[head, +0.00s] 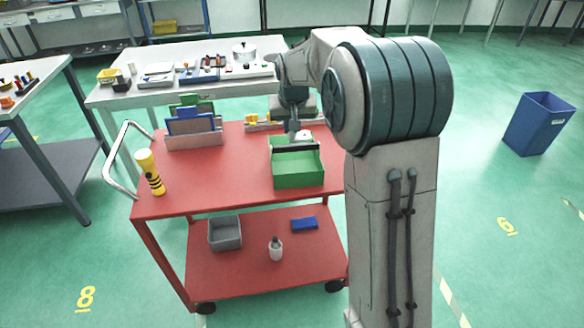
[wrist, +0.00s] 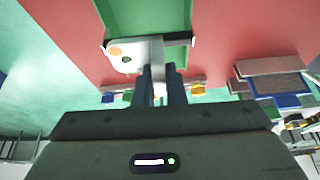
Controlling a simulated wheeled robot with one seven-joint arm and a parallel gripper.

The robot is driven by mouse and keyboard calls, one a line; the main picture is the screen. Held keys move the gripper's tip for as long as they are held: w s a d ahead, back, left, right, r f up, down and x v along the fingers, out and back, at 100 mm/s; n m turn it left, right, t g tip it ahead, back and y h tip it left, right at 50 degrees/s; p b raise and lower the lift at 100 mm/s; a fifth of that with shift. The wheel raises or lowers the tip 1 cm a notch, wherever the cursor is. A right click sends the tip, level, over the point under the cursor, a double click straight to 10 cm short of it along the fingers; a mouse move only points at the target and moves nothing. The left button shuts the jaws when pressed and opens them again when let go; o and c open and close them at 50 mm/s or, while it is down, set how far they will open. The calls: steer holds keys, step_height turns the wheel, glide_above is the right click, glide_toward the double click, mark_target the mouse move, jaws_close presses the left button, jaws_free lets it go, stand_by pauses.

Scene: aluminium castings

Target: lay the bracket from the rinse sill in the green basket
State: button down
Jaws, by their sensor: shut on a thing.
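The bracket (wrist: 126,56) is a pale metal plate with a hole and an orange spot. My gripper (wrist: 160,72) is shut on it in the wrist view. In the head view my gripper (head: 294,138) points down at the far end of the green basket (head: 299,180), and a pale bit of the bracket (head: 304,135) shows beside it. The basket is an open box on the red cart top, and it also shows in the wrist view (wrist: 120,15), beyond the fingertips. The bracket overlaps the basket's edge there; I cannot tell whether they touch. I cannot make out the rinse sill.
A yellow torch (head: 150,171) stands at the left of the red cart (head: 222,188). A rack with blue and green panels (head: 193,125) stands behind it. A grey bin (head: 224,233) and a bottle (head: 276,248) are on the lower shelf.

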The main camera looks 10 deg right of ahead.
steer(key=shift+a+f, duration=0.15)
steer(key=shift+f, duration=3.7)
steer(key=shift+a+f, duration=0.1)
steer(key=shift+f, duration=3.75)
steer(key=shift+f, duration=0.2)
steer(key=c, duration=1.5)
jaws_free()
steer(key=shift+r, duration=0.1)
